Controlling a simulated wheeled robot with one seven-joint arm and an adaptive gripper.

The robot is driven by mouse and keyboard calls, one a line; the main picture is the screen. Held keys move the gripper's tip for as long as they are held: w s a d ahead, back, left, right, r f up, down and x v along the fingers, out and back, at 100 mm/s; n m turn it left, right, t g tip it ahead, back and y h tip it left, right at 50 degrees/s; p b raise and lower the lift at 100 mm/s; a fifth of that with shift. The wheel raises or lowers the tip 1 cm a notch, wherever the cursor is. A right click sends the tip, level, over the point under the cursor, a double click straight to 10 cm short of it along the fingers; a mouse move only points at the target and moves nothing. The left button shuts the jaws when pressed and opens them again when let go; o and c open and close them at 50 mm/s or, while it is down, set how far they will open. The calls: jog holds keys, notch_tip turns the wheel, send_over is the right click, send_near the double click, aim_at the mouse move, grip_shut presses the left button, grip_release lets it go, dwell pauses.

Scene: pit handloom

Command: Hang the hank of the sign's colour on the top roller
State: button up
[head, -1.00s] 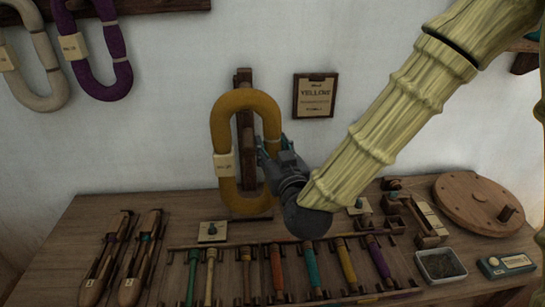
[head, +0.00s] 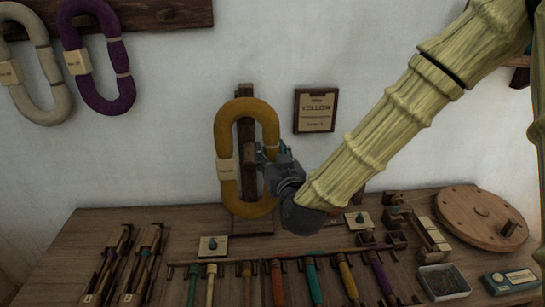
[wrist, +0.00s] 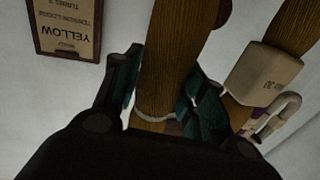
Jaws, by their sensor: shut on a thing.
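The yellow hank (head: 228,190) is a tall upright loop with a cream label band on its left side. My gripper (head: 266,165) is shut on the hank's right side. In the wrist view my gripper (wrist: 158,95) has teal pads on either side of the yellow strand (wrist: 172,50). The hank is in front of a dark wooden post (head: 247,150), whose top shows above the loop. Whether the loop rests on a roller there cannot be told. The sign (head: 316,110) on the wall reads YELLOW; it also shows upside down in the wrist view (wrist: 68,28).
A cream hank (head: 47,62) and a purple hank (head: 120,55) hang from a rail at the upper left. The table holds two shuttles (head: 143,262), a row of coloured bobbins (head: 312,280), a round wooden disc (head: 482,218) and a small tray (head: 443,281).

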jog(key=w+f, duration=0.1)
jog(key=w, duration=1)
jog(key=shift+w, duration=0.15)
dwell(0.8)
jog(key=shift+f, duration=0.3)
